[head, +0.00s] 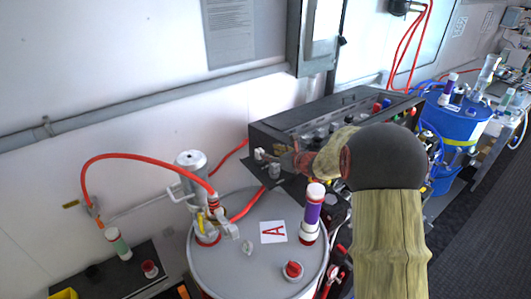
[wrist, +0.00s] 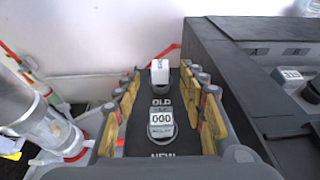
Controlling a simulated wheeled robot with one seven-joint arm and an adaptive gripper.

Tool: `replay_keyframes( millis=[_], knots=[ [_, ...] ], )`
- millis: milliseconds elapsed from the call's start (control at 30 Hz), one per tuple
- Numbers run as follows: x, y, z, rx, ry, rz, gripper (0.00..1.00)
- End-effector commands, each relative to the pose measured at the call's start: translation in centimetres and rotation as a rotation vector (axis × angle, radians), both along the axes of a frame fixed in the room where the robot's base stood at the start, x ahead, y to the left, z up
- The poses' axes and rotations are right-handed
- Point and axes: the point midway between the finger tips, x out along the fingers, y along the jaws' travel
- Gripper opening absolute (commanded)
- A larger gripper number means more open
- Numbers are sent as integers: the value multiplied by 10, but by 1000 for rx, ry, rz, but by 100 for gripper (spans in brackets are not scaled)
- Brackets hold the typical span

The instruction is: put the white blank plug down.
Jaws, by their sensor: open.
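A white block (wrist: 160,72), which looks like the white blank plug, stands on a dark shelf (wrist: 188,140) just behind the printed word OLD. My gripper (wrist: 163,80) is open, with one finger on each side of the block and a gap showing on both sides. In the head view my gripper (head: 290,160) is over the shelf beside the black panel box, partly hidden by my arm. Two small pale pieces show there, too small to tell apart. A grey module reading 000 (wrist: 161,122) stands nearer, behind the word NEW, also between the fingers.
The black panel box (wrist: 235,75) rises close on the right, with a module reading 319 (wrist: 290,76) on it. A grey drum lid (head: 220,262) marked A carries a metal pump (head: 190,168) and a purple-banded cylinder (head: 312,210). A red hose (head: 130,157) arches at left.

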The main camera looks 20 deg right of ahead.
Motion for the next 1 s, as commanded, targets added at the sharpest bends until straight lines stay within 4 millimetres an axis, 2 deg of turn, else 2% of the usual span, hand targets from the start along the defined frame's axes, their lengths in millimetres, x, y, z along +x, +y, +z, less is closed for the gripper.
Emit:
replay_keyframes(
  millis=[133,267,367,467,567,700,800,900,1000],
  knots=[
    [-14,-3,6,-1,0,-2,41],
    [-19,-4,7,-1,1,-1,41],
    [-21,4,13,-21,-3,24,41],
    [-29,32,32,-105,-18,120,41],
    [-50,81,60,-266,-42,297,41],
    [-105,156,93,-559,-91,604,41],
    [-153,197,107,-776,-130,819,41],
    [-205,226,113,-995,-169,1027,41],
    [-257,242,115,-1216,-205,1226,41]
  ],
)
